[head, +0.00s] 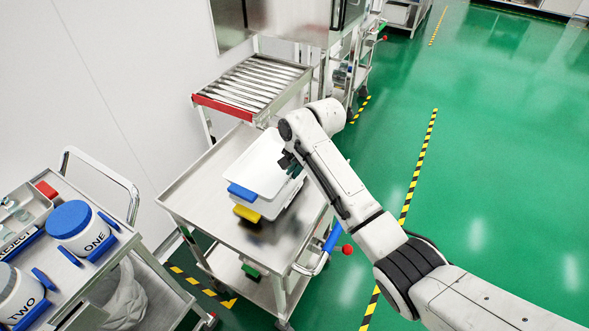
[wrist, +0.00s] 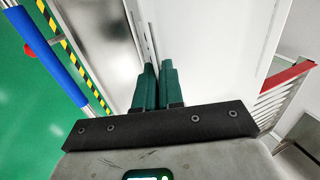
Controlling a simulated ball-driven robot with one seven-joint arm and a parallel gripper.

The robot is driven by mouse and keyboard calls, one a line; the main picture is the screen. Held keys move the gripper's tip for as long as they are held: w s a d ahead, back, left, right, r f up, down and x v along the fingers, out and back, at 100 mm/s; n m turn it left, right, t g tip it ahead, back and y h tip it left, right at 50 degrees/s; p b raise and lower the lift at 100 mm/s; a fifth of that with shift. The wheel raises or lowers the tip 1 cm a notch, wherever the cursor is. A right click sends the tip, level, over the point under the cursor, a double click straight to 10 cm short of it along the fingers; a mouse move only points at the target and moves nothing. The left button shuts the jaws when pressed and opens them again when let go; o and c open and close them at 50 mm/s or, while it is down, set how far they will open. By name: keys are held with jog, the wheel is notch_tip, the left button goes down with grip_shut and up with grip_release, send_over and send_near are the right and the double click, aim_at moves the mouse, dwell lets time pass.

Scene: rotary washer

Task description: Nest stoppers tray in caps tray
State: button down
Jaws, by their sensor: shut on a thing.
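A white tray with a blue end (head: 262,163) is at the cart top, right over a second tray with a yellow end (head: 247,213). Most of the lower tray is hidden by the upper one. I see no writing that tells which is the stoppers tray and which the caps tray. My gripper (head: 291,163) is at the right side of the upper tray, shut on its rim. In the wrist view the green fingers (wrist: 155,72) pinch the white wall of the tray (wrist: 205,40). I cannot tell whether the two trays touch.
The steel cart (head: 193,193) has free room at its left and front. A roller conveyor with a red edge (head: 225,108) stands behind it. A blue push handle (head: 332,238) is at its right. Another cart at the left carries tubs ONE (head: 75,222) and TWO (head: 18,290).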

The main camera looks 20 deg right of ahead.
jog(key=shift+f+b, duration=1.45)
jog(key=shift+f, duration=1.2)
jog(key=shift+s+f, duration=0.3)
jog(key=shift+f, duration=0.4)
jog(key=c, duration=1.2)
grip_release()
jog(key=shift+a+f+b, duration=0.1)
jog(key=shift+b, duration=0.2)
jog(key=v, duration=0.8)
jog(key=w+v, duration=0.1)
jog(key=v, duration=0.3)
jog(key=shift+r+p, duration=0.3)
jog(key=shift+p, duration=0.05)
